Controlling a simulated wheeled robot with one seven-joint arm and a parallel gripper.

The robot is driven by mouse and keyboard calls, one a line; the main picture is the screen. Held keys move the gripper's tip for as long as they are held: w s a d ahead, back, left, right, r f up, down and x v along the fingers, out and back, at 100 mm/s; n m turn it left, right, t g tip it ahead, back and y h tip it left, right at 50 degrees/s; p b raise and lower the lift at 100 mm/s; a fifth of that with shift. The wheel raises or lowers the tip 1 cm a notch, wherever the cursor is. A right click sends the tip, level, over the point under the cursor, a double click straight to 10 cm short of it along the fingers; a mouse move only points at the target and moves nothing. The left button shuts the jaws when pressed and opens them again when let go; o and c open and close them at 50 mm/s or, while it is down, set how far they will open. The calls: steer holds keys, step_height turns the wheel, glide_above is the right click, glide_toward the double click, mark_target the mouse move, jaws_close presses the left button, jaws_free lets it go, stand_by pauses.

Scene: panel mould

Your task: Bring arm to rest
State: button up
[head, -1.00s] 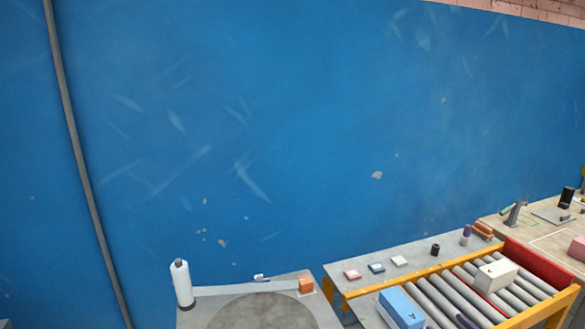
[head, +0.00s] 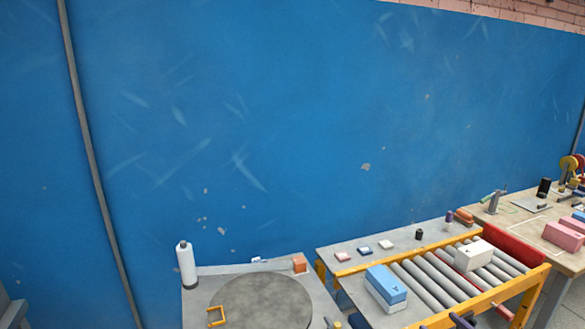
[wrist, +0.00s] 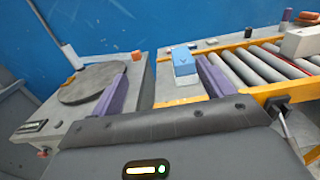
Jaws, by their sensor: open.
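My gripper (wrist: 157,92) shows in the wrist view with its two purple fingers wide apart and nothing between them. It is open and empty, pointing toward the gap between the round-plate table and the roller table.
A blue wall (head: 270,120) stands behind.

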steer(key=s+a+f+n+g+y+b, duration=0.1)
steer(key=a+f+n+g+y, duration=0.1)
steer(key=a+f+n+g, duration=0.45)
steer(key=a+f+n+g+y+b, duration=0.1)
steer(key=a+f+n+g, duration=0.2)
steer(key=a, duration=0.7)
steer(key=s+a+f+n+g+h+b, duration=0.45)
steer(key=s+f+n+g, duration=0.25)
steer(key=s+f+n, duration=0.35)
steer(key=s+r+n+t+h+p, duration=0.1)
steer(key=r+n+p, duration=0.4)
steer(key=r, duration=0.9)
steer(key=s+r+n+t+h+p, duration=0.1)
steer(key=s+r+n+h+p, duration=0.2)
steer(key=r, duration=1.1)
steer(key=n+p, duration=0.3)
steer(key=n, duration=0.1)
steer(key=shift+s+a+r+h, duration=0.2)
steer(key=shift+a+h, duration=0.15)
steer(key=shift+a, duration=0.05)
